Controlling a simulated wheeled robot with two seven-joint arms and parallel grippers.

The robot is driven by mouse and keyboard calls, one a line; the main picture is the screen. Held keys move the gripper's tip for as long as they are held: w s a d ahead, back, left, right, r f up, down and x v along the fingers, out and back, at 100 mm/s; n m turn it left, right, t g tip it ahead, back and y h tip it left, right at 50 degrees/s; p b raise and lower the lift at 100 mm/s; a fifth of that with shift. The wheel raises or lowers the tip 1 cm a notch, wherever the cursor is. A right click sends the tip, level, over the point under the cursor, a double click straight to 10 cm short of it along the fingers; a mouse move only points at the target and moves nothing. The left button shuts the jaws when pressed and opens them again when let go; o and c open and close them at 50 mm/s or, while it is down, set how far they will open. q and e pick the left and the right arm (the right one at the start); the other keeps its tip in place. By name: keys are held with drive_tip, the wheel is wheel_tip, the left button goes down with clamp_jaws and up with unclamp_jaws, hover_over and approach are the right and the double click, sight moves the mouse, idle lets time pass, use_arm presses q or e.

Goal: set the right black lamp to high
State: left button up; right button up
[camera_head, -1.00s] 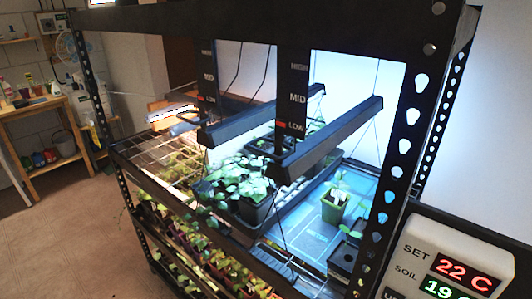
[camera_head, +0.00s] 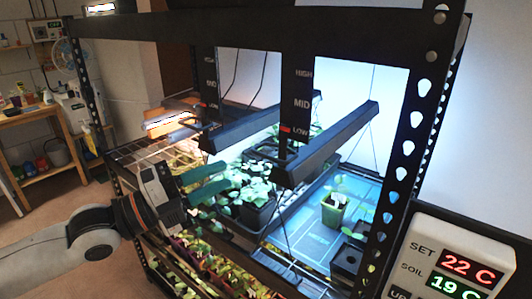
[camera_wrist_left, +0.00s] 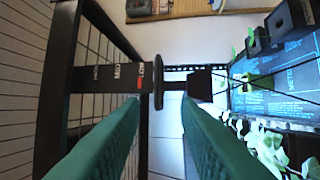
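The right black lamp (camera_head: 328,145) is a long dark bar hanging under the rack's top. Its upright scale panel (camera_head: 302,88) reads HIGH, MID, LOW from top to bottom, and a red marker (camera_head: 285,129) sits at LOW. My left gripper (camera_head: 213,180) is in front of the rack, left of and below this lamp's near end, apart from it. In the left wrist view its green fingers (camera_wrist_left: 160,115) are spread with nothing between them. Ahead of them are a scale panel (camera_wrist_left: 90,78), red marker at LOW, and a dark disc (camera_wrist_left: 158,82); I cannot tell for certain which lamp's. My right gripper is out of view.
The left black lamp (camera_head: 245,128) hangs beside it, its red marker also at LOW. Seedlings (camera_head: 250,190) and a potted plant (camera_head: 333,210) stand below on the shelf. A rack post (camera_head: 400,180) and a white controller (camera_head: 450,255) are at the right.

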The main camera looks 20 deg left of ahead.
sight(265, 156)
use_arm(q)
drive_tip(key=p+x, duration=0.2)
drive_tip(key=x, duration=0.1)
drive_tip(key=p+x, duration=0.2)
drive_tip(key=x, duration=0.2)
drive_tip(key=p+x, duration=0.2)
drive_tip(key=x, duration=0.1)
drive_tip(key=shift+s+d+r+p, duration=0.1)
drive_tip(key=shift+d+r+p, duration=0.25)
drive_tip(key=shift+d+p, duration=0.1)
drive_tip(key=shift+x, duration=0.8)
drive_tip(key=shift+f, duration=0.2)
clamp_jaws()
drive_tip(key=shift+r, duration=0.1)
